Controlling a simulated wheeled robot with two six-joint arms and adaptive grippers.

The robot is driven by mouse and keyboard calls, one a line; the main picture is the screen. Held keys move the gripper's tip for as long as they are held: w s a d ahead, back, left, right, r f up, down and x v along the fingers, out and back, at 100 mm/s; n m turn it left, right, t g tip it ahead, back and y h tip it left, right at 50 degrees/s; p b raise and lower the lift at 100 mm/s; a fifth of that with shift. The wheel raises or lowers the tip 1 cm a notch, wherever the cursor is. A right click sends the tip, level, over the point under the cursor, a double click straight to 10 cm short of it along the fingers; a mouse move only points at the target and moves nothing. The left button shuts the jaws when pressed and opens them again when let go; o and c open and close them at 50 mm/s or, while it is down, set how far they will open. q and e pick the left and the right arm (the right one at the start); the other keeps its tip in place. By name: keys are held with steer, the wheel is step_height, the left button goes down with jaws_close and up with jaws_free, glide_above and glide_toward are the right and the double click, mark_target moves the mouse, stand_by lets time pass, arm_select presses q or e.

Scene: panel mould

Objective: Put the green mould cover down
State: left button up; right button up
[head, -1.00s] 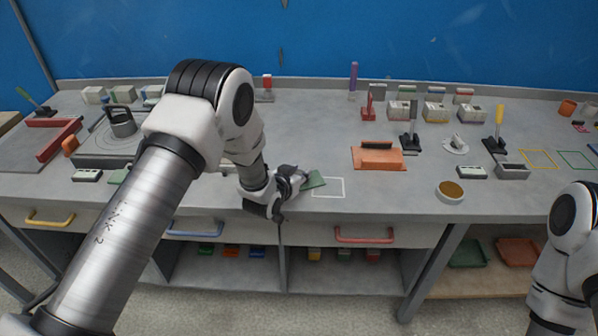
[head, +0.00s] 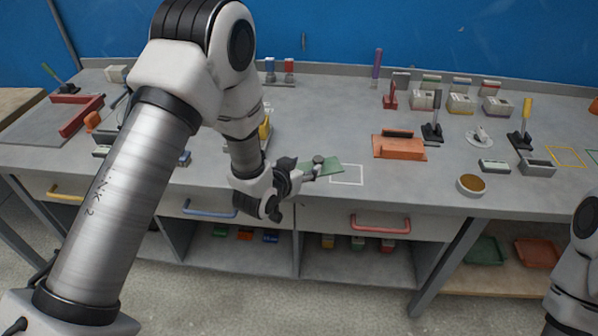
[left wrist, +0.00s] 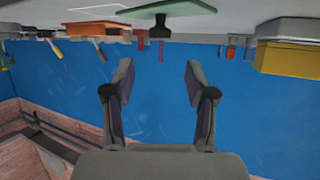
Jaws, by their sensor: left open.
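The green mould cover (head: 332,165) is a thin flat plate lying on the bench, with a dark knob (head: 318,160) standing on it. It lies against the left side of a white outlined rectangle (head: 347,174), mostly outside it; the exact overlap is unclear. My left gripper (head: 308,175) is at the cover's near left side. In the left wrist view the picture is upside down: the cover (left wrist: 165,9) and its knob are at the top, beyond the spread fingers (left wrist: 155,75), with nothing between them. My right gripper is out of view.
An orange block with a dark handle (head: 399,146) stands right of the outline. A round bowl (head: 471,185) is near the front edge. Yellow-handled and dark tools stand behind on the right. Bare bench lies around the outline.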

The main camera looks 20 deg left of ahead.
arm_select(q)
steer(key=s+f+g, duration=0.4)
steer(key=s+f, duration=0.3)
steer(key=s, duration=0.5)
steer(key=s+a+f+n+g+y, duration=0.1)
steer(key=s+f+g, duration=0.4)
steer(key=s+f, duration=0.3)
steer(key=s+a+f+g, duration=0.1)
steer(key=s+f+g, duration=0.3)
steer(key=s, duration=1.3)
step_height(320, 180, down, 4)
steer(key=shift+n+g, duration=0.3)
steer(key=shift+n, duration=0.1)
